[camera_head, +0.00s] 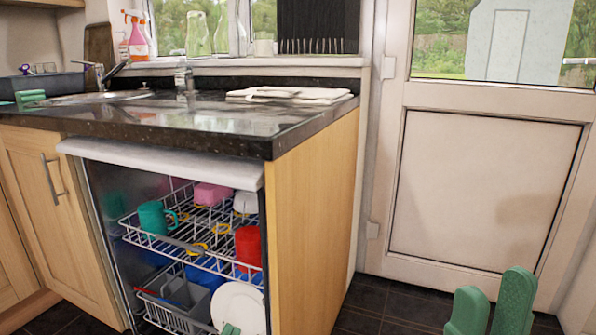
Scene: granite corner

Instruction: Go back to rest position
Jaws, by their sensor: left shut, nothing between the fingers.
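My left gripper (229,329) shows only as a small green fingertip at the bottom edge, in front of the dishwasher's lower rack. It is shut and empty; the rest of it is out of frame. My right gripper (492,304) stands at the lower right, in front of the white door. Its two green fingers point up and are apart, with nothing seen between them. Neither arm shows above the bottom edge.
The open dishwasher's upper rack (185,239) holds a teal mug (153,217), a red cup (248,247) and a pink item (211,194). A white plate (240,307) stands below. The granite counter (210,118) carries folded cloths (292,94). Dark floor by the door (483,190) is clear.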

